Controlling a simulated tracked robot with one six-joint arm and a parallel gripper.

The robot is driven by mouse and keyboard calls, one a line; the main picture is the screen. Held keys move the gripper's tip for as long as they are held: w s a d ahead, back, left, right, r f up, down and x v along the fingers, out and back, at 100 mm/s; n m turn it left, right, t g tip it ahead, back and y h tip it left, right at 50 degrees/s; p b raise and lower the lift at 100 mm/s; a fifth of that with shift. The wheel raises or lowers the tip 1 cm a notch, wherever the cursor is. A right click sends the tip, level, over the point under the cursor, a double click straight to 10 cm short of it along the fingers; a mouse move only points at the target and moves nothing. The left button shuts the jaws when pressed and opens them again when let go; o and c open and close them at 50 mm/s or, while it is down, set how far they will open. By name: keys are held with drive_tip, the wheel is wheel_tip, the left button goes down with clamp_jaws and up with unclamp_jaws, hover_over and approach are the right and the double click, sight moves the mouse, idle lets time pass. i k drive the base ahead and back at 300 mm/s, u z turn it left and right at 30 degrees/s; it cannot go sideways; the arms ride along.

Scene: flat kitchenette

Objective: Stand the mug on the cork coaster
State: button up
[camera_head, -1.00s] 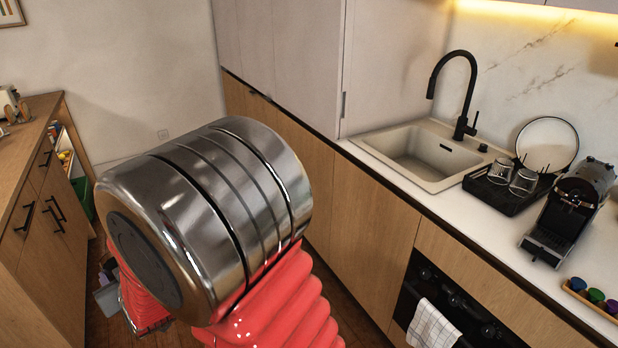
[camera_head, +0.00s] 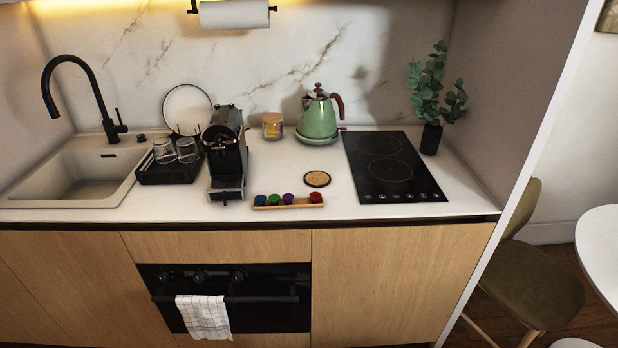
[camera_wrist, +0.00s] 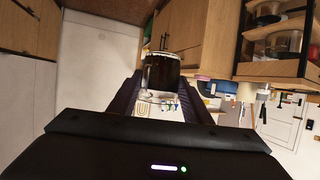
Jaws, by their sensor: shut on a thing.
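The round cork coaster (camera_head: 317,178) has a dark rim and lies flat and empty on the white counter, between the kettle and the front edge, left of the hob. In the wrist view, my gripper (camera_wrist: 162,88) is shut on a dark mug (camera_wrist: 161,73) with a clear-looking base, held between the two dark fingers. The mug's far side is hidden. Neither my gripper nor the mug shows in the head view, and the coaster does not show in the wrist view.
Near the coaster are a tray of colored capsules (camera_head: 288,201), a coffee machine (camera_head: 226,155), a lidded jar (camera_head: 272,126), a green kettle (camera_head: 318,118) and the black hob (camera_head: 392,168). A plant (camera_head: 433,100) stands at the right. Counter right around the coaster is clear.

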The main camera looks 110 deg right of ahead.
sight(319, 179)
drive_tip(key=k, duration=0.95)
drive_tip(key=u, duration=0.8)
drive_tip(key=i, duration=0.15)
drive_tip(key=z, duration=3)
